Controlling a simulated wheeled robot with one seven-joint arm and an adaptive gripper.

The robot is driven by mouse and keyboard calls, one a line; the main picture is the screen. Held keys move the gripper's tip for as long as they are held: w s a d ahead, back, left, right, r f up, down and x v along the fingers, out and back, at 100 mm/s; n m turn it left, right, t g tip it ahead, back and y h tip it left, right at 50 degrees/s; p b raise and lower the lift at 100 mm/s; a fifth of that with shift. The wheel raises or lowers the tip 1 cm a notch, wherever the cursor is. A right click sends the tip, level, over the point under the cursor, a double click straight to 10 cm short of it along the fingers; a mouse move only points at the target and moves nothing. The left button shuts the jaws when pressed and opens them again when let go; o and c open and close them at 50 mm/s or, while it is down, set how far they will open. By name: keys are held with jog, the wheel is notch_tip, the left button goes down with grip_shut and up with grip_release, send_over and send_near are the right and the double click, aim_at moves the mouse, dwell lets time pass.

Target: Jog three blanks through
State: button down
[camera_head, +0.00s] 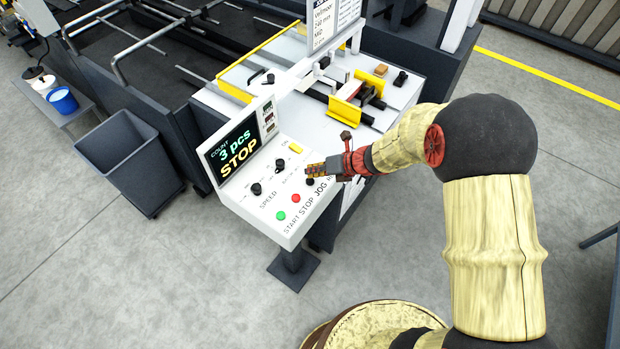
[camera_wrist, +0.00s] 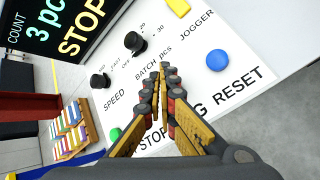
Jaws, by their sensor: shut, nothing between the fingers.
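The control panel (camera_head: 248,208) has a display (camera_head: 236,146) reading "COUNT 3 pcs" and "STOP". Green (camera_head: 281,216) and red (camera_head: 295,198) buttons sit by the START and STOP labels. A dark button (camera_head: 310,181) lies by the JOG label, just below my gripper (camera_head: 312,169) in the head view. My gripper is shut and empty, over the panel; I cannot tell whether it touches it. In the wrist view the fingers (camera_wrist: 162,72) hide the red and JOG buttons. The blue button (camera_wrist: 219,60) by RESET is clear to their right. No blank is clearly made out.
Two black knobs, SPEED (camera_wrist: 100,81) and BATCH (camera_wrist: 134,40), and a yellow switch (camera_head: 296,147) stand up from the panel. The machine bed with a yellow block (camera_head: 344,112) lies behind it. A grey bin (camera_head: 118,160) stands left. The floor in front is clear.

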aim_at(312, 179)
notch_tip(312, 179, up, 5)
jog(key=p, duration=0.4)
dwell(0.4)
dwell(0.8)
